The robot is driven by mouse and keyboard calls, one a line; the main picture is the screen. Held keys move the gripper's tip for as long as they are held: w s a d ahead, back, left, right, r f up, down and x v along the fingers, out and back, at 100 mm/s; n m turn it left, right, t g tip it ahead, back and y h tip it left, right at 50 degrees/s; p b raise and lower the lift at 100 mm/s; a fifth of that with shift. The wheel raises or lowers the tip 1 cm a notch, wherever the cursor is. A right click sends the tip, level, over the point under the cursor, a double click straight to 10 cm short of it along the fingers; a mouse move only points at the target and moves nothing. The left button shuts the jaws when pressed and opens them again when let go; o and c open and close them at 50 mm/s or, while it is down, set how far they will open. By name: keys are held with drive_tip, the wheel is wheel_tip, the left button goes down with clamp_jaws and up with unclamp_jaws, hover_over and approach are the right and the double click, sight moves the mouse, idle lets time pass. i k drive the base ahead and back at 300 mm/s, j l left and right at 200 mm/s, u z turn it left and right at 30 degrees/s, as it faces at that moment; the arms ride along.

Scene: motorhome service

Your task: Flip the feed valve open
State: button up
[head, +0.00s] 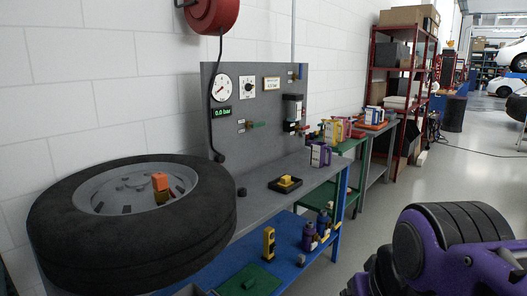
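A grey upright panel (262,88) stands behind the bench against the white wall. A reddish fitting or lever (303,129) is at the lower right, below a dark cylindrical unit (292,107). I cannot tell from this view which of the two is the feed valve. A round gauge (221,88) and a green display (222,113) reading 0.0 bar are on the panel's left. My purple and black arm fills the lower right; my gripper is out of view.
A large tyre on its rim (78,225) lies at the left front. A black hose (211,120) hangs from a red reel (212,14). A yellow item in a black tray (285,184) sits on the grey bench. Floor is clear on the right.

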sight(253, 126)
drive_tip(key=i+l, duration=0.35)
drive_tip(key=i, duration=0.2)
drive_tip(key=i+l, duration=0.35)
drive_tip(key=i, duration=0.2)
drive_tip(key=i+l, duration=0.4)
drive_tip(key=i, duration=0.15)
drive_tip(key=i+l, duration=0.35)
drive_tip(key=i, duration=0.2)
drive_tip(key=k+l+z, duration=0.45)
drive_tip(key=i+j+u, duration=0.45)
